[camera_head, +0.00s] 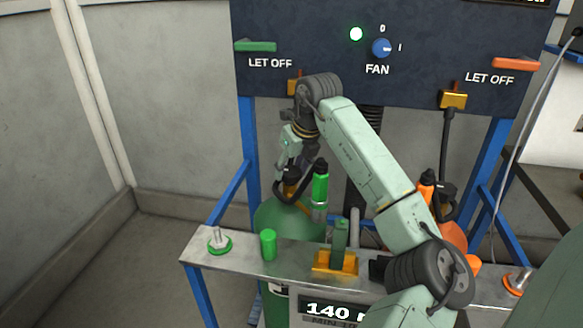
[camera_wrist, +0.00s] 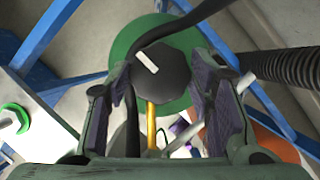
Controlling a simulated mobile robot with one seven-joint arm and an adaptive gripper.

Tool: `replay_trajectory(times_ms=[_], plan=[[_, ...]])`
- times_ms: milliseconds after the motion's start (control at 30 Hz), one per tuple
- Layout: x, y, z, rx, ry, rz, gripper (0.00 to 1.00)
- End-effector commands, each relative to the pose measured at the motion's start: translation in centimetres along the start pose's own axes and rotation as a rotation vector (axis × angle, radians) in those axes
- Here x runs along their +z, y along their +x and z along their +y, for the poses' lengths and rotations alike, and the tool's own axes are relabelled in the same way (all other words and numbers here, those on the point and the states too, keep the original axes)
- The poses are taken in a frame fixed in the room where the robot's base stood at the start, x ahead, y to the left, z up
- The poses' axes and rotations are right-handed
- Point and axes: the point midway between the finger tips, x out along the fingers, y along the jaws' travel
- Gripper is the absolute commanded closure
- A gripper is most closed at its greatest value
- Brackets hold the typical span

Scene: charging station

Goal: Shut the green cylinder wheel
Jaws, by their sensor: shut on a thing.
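The green cylinder (camera_head: 283,222) stands behind the metal shelf in the head view, and its round green top (camera_wrist: 124,48) shows in the wrist view. Its wheel is a black faceted knob (camera_wrist: 163,70) with a white mark, between the two purple-padded fingers in the wrist view. My gripper (camera_wrist: 160,82) reaches down from above and is shut on this wheel. In the head view my gripper (camera_head: 290,172) is at the top of the green cylinder, and the wheel is mostly hidden there.
A green hose connector (camera_head: 320,187) hangs just right of my gripper. The shelf (camera_head: 205,262) carries a green cap (camera_head: 268,245) and an orange-based green lever (camera_head: 338,255). An orange cylinder (camera_head: 453,235) stands to the right. The panel (camera_head: 330,75) rises behind. A black hose crosses near the wheel.

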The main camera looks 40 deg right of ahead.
Motion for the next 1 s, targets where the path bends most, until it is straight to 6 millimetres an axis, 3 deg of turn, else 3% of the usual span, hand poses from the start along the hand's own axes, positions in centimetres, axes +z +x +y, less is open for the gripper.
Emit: replay_trajectory(times_ms=[467, 1000], plan=[[-0.12, 0.24, 0.09, -0.035, 0.080, 0.002, 0.80], [-0.02, 0.40, 0.35, -0.217, 0.509, 0.000, 0.80]])
